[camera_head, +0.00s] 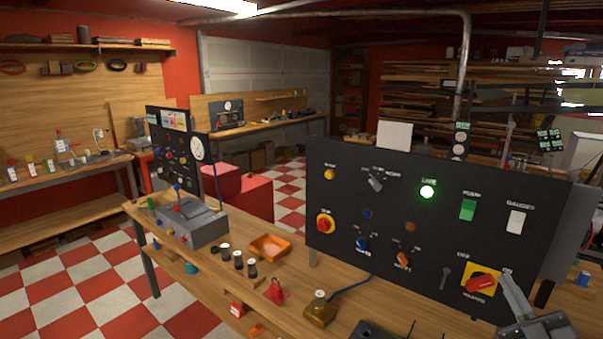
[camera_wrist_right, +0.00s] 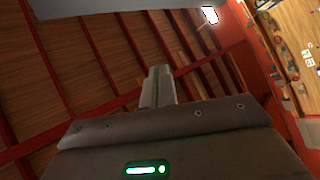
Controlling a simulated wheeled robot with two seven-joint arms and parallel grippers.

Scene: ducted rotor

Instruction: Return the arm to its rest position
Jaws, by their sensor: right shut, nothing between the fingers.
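My right gripper (camera_head: 507,281) comes up from the bottom right corner in the head view, in front of the black control panel (camera_head: 330,235). Its fingers point upward and are shut with nothing between them. The shut fingers also show in the right wrist view (camera_wrist_right: 158,86), pointing toward the wooden ceiling. The fingertips are just right of the red rotary switch (camera_head: 481,284) on its yellow plate; I cannot tell whether they touch it. My left gripper is not in view.
A lit green lamp (camera_head: 427,192) and several knobs are on the panel. The wooden bench (camera_head: 215,277) carries a grey box (camera_head: 190,224), an orange tray (camera_head: 270,248), a red padlock-like item (camera_head: 275,291) and a brass-coloured block (camera_head: 320,311). Free air lies above the bench's left part.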

